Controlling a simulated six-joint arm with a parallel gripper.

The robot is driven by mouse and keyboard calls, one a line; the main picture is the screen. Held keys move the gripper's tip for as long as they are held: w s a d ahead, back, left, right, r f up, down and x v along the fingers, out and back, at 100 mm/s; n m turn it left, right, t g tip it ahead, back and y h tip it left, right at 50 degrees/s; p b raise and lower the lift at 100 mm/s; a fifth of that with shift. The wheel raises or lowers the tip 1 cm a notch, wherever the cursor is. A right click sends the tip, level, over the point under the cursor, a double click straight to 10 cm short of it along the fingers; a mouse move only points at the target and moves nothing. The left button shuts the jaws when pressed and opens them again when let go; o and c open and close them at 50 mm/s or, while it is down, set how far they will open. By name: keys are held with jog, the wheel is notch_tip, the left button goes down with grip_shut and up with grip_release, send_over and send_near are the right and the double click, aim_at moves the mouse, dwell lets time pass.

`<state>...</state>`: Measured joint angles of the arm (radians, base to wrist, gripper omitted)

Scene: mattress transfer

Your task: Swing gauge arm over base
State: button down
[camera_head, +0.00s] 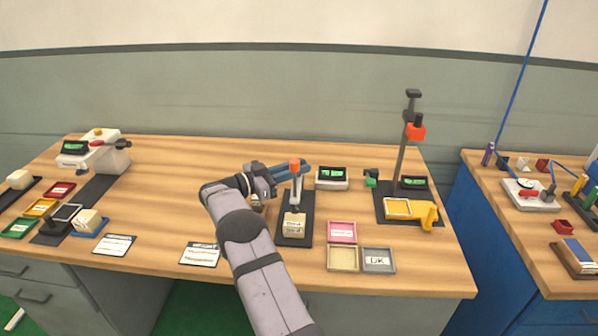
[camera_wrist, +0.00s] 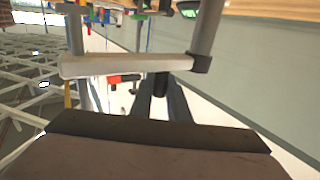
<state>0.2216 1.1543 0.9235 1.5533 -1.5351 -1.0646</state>
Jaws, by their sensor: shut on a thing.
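The gauge stand (camera_head: 297,188) has a pale upright part with an orange-red top and stands at the middle of the bench. Its dark base plate (camera_head: 292,240) carries a cream block (camera_head: 294,224) with a label. My gripper (camera_head: 296,168) reaches in from the left at the height of the orange top, with its fingers at the stand. In the wrist view, the pale gauge arm (camera_wrist: 125,66) runs across to a grey post (camera_wrist: 207,30). My dark fingers (camera_wrist: 163,82) are closed at this bar; the exact contact is partly hidden.
Right of the stand are a green-display box (camera_head: 332,178), a pink tray (camera_head: 342,232), a yellow tray (camera_head: 343,258) and a grey "OK" tray (camera_head: 378,260). A taller stand (camera_head: 402,150) is farther right.

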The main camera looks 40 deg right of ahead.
jog(key=shift+w+r+g, duration=0.1)
jog(key=shift+r+g, duration=0.1)
jog(key=shift+g, duration=0.1)
dwell(0.4)
jog(key=c, duration=1.7)
grip_release()
jog(key=shift+f, duration=0.15)
jog(key=shift+a, duration=0.25)
jog(key=b+v, duration=0.2)
jog(key=v, duration=0.5)
